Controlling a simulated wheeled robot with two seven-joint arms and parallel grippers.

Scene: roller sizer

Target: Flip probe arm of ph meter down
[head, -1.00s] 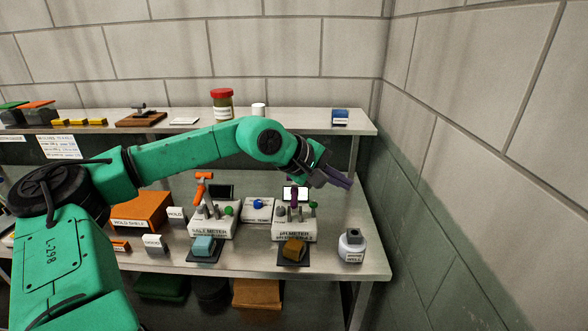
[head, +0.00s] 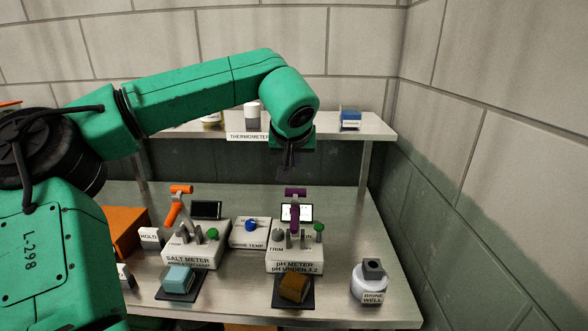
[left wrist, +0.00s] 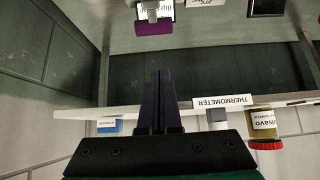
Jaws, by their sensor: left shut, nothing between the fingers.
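The pH meter (head: 294,262) is a white block near the right end of the bench, with a small lit screen (head: 304,212), a grey knob and a green knob. Its purple probe arm (head: 295,193) stands raised, with a purple crossbar at the top; the purple bar also shows at the top of the left wrist view (left wrist: 154,28). My left gripper (head: 287,170) hangs above and behind the probe arm, pointing down, apart from it. Its fingers (left wrist: 160,85) are together and empty. My right gripper is not in view.
The salt meter (head: 192,257) with an orange arm (head: 178,200) stands to the left. A brown block (head: 294,286) sits on a dark pad before the pH meter. The brine well (head: 369,285) is at the right. A shelf (head: 375,128) runs behind.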

